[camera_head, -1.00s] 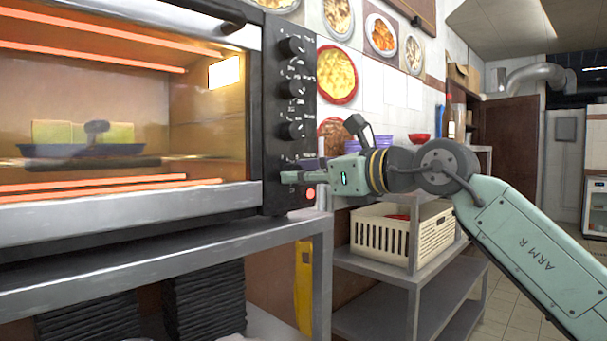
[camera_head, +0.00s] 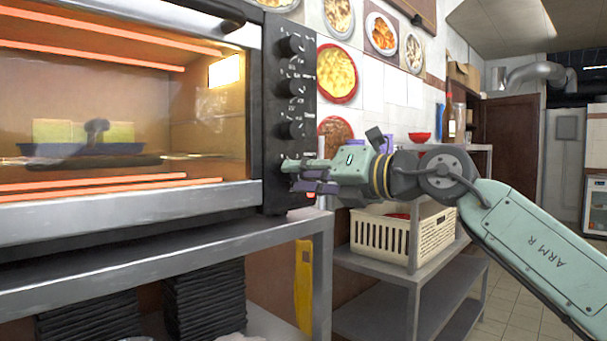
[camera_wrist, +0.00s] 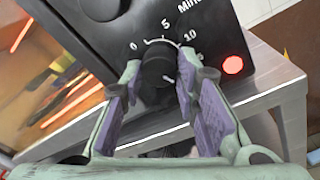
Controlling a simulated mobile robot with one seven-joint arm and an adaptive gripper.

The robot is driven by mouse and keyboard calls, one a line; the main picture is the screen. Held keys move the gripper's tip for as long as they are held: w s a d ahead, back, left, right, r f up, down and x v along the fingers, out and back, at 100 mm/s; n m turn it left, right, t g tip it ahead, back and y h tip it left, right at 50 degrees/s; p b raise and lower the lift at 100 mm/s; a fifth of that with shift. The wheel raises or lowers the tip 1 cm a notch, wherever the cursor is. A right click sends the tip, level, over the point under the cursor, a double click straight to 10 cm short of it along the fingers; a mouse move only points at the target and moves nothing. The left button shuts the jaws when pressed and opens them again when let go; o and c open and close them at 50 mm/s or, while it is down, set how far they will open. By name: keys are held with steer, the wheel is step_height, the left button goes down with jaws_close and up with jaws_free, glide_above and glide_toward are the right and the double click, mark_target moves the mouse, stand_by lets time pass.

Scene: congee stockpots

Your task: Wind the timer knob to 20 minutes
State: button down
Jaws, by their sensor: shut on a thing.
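The timer knob (camera_wrist: 157,68) is the black lowest knob on the oven's control panel. The wrist view shows 0, 5, 10 and part of a minutes label printed around it. A pale mark on the knob's face points to the lower right, past the 10. The number it points at is hidden. My gripper (camera_wrist: 166,76) has its purple-padded fingers on either side of the knob, shut on it. In the head view my gripper (camera_head: 291,177) is at the panel's lower part and covers the knob.
The lit oven (camera_head: 130,206) stands on a metal table (camera_head: 160,254). A red light (camera_wrist: 233,65) is right of the knob. Other knobs (camera_head: 292,88) are above it. A cream basket (camera_head: 375,237) sits on a shelf behind my arm.

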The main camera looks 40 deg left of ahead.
steer(key=shift+m, duration=0.3)
steer(key=c, duration=1.2)
jaws_free()
steer(key=d, duration=1.2)
steer(key=shift+w+r, duration=0.1)
steer(key=shift+r, duration=0.05)
